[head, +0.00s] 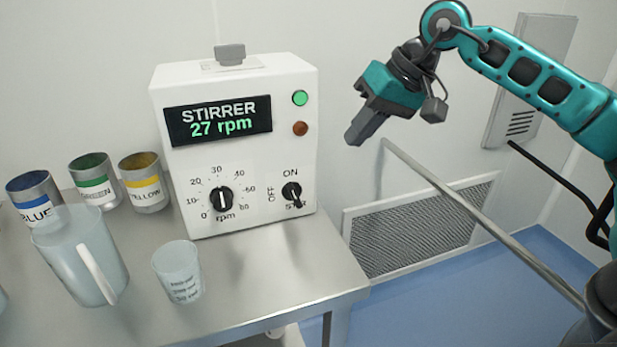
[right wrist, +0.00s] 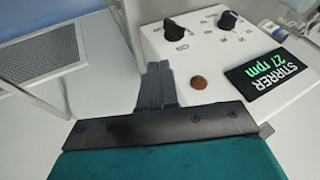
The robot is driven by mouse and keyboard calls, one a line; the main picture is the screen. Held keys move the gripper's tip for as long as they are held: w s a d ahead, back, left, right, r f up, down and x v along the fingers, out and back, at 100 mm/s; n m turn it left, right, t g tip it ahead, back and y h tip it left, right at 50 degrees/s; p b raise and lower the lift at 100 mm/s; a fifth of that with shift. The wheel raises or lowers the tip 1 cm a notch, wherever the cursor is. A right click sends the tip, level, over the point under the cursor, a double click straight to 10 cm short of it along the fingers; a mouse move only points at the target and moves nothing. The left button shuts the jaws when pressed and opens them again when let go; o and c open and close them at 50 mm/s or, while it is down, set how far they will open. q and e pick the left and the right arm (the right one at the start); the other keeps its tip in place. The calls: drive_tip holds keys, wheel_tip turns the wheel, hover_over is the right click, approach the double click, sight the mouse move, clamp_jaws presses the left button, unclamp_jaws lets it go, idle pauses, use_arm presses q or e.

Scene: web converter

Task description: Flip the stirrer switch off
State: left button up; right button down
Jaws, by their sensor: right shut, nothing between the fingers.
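The stirrer box (head: 235,160) is white and stands on the steel table, its display reading "STIRRER 27 rpm". The black stirrer switch (head: 291,192) is at its lower right, with ON above and OFF at its left; its lever seems to point down over a partly covered label. The switch also shows upside down in the right wrist view (right wrist: 174,29). A green lamp (head: 300,98) is lit; the lamp below is dull brown. My right gripper (head: 354,137) is shut and empty, in the air right of the box, higher than the switch and apart from it. My left gripper is not visible.
An rpm dial (head: 220,199) sits left of the switch. A clear jug (head: 75,255), a small beaker (head: 179,272) and labelled paint cans (head: 143,182) stand on the table (head: 270,290). A wall vent (head: 410,230) and slanting metal bar (head: 470,210) are at right.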

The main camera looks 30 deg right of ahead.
drive_tip(key=shift+d, duration=0.2)
approach(294, 196)
drive_tip(key=w+d+f, duration=0.2)
drive_tip(key=d+f, duration=0.1)
drive_tip(key=f, duration=0.1)
drive_tip(key=shift+w+a+f+p, duration=0.15)
drive_tip(key=shift+a+f, duration=0.05)
drive_tip(key=shift+a, duration=0.45)
drive_tip(key=shift+w+a+f+p, duration=0.15)
drive_tip(key=shift+a+f+p, duration=0.05)
drive_tip(key=shift+a, duration=0.4)
drive_tip(key=shift+w+a+f+p, duration=0.15)
drive_tip(key=shift+a+f, duration=0.05)
drive_tip(key=shift+a, duration=0.45)
drive_tip(key=shift+a+r+h, duration=0.2)
drive_tip(key=shift+a+h, duration=0.05)
drive_tip(key=shift+h, duration=0.45)
